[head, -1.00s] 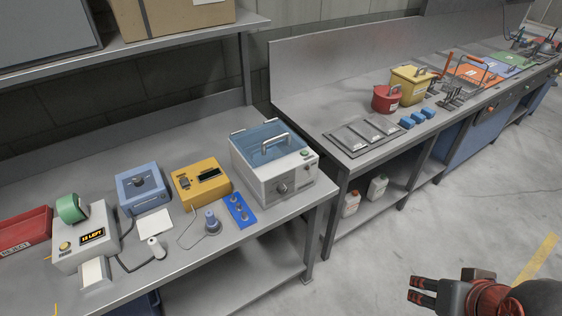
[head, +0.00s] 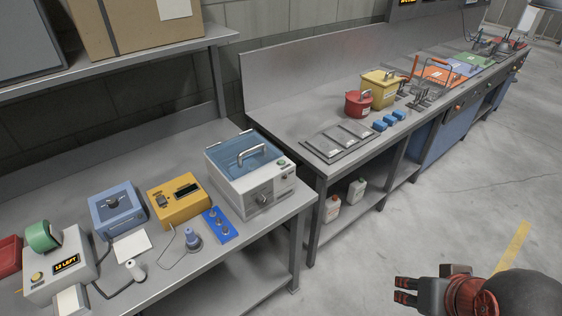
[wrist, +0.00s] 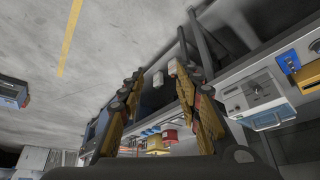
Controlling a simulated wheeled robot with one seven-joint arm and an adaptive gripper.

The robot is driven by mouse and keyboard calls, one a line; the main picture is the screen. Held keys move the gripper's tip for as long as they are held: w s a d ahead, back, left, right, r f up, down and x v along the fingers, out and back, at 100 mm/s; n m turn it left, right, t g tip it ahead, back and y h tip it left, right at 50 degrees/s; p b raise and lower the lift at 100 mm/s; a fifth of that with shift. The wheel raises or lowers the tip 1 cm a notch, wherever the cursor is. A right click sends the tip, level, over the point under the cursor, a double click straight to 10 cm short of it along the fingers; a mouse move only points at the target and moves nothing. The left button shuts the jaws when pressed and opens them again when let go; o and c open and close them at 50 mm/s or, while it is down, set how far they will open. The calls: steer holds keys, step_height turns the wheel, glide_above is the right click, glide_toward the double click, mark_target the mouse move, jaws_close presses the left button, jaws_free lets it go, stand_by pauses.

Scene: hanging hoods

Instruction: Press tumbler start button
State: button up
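A white machine (head: 252,185) with a see-through blue lid and a metal handle stands at the right end of the near bench; I take it for the tumbler. Its front has a round dark knob (head: 262,198) and a small green button (head: 282,162) at the upper right. The machine also shows at the right of the wrist view (wrist: 250,97). My gripper (head: 402,290) is over the floor, right of the bench and well apart from the machine. In the wrist view its two fingers (wrist: 158,72) are spread with nothing between them.
Left of the machine are a blue switch plate (head: 220,226), a yellow box (head: 180,198), a blue box (head: 117,210) and a label printer (head: 62,265). A long bench (head: 290,110) with pots and trays runs to the back right. The floor beside it is clear.

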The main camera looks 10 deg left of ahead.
jaws_close()
stand_by(1.5)
